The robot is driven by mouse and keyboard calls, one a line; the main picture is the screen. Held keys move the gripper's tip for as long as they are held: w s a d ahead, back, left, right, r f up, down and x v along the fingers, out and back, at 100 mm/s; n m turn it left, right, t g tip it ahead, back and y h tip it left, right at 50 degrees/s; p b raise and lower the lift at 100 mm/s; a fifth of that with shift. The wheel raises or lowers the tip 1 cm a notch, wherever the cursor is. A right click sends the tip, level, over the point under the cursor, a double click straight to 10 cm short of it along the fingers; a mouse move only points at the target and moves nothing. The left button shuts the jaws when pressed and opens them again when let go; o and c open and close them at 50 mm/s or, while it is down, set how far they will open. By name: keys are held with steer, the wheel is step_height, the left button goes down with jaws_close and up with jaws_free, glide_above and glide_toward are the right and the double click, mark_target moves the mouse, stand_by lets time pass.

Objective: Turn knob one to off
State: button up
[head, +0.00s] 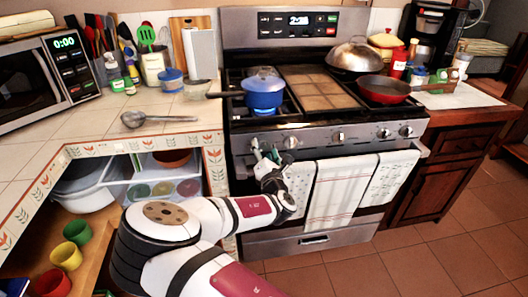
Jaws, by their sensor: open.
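The stove (330,140) has a steel front panel with a row of knobs. A left knob (290,142) shows just right of my gripper, and another at the far left is partly covered by the gripper. Two right knobs (383,133) and (405,131) are in plain view. My gripper (267,156) is open, with its fingers pointing up at the left end of the panel. I cannot tell whether a finger touches a knob. Which knob is number one, and its exact angle, cannot be read.
A blue pot (264,93) stands on the front left burner, with a bluish glow beneath it. A red pan (383,90) and a domed lid (354,56) are at the right. Towels (336,193) hang from the oven handle beside my gripper. The counter (95,112) lies left.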

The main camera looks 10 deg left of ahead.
jaws_close()
